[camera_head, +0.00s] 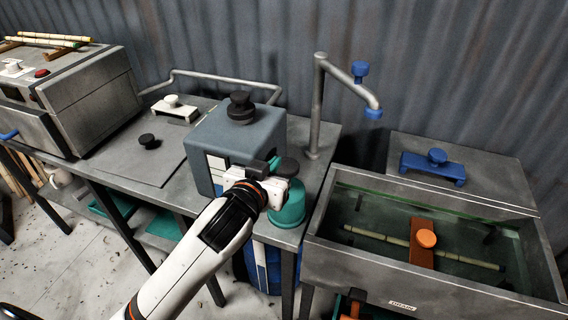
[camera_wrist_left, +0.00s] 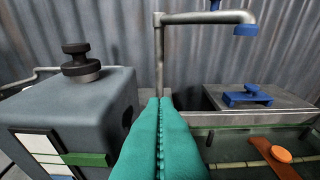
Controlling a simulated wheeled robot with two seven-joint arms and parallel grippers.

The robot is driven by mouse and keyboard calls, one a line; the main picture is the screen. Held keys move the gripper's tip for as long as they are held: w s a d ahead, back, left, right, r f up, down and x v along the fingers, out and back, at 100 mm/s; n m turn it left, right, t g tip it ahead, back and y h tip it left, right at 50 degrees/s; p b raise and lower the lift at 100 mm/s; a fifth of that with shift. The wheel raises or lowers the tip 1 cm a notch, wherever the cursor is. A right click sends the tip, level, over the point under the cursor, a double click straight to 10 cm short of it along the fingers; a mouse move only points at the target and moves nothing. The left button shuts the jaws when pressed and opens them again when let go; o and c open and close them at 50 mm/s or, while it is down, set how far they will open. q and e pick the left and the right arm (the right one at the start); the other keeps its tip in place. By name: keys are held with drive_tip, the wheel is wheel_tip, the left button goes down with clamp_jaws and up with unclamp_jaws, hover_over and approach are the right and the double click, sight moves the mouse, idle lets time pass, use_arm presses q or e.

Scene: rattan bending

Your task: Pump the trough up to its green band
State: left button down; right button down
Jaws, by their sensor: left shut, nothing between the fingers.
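The metal trough (camera_head: 345,255) stands at the right in the head view, with greenish water inside and a thin green band (camera_head: 450,203) along its inner back wall. The exact water level against the band is hard to tell. My right gripper is not in view.
A grey box (camera_head: 220,130) with a black knob stands left of my gripper. A bent pipe (camera_head: 317,110) with blue fittings rises behind. A rattan pole lies in the trough under a brown bar with an orange knob (camera_head: 427,239). A blue handle (camera_head: 433,165) sits behind.

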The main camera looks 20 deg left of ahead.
use_arm(q)
drive_tip(key=p, duration=0.1)
hover_over(284, 172)
drive_tip(key=f, duration=0.1)
wheel_tip(284, 172, down, 4)
drive_tip(key=shift+r+p, duration=0.15)
drive_tip(key=shift+p, duration=0.25)
drive_tip(key=shift+f, duration=0.5)
wheel_tip(284, 172, down, 6)
drive_tip(key=b, duration=0.3)
drive_tip(key=shift+r, duration=0.1)
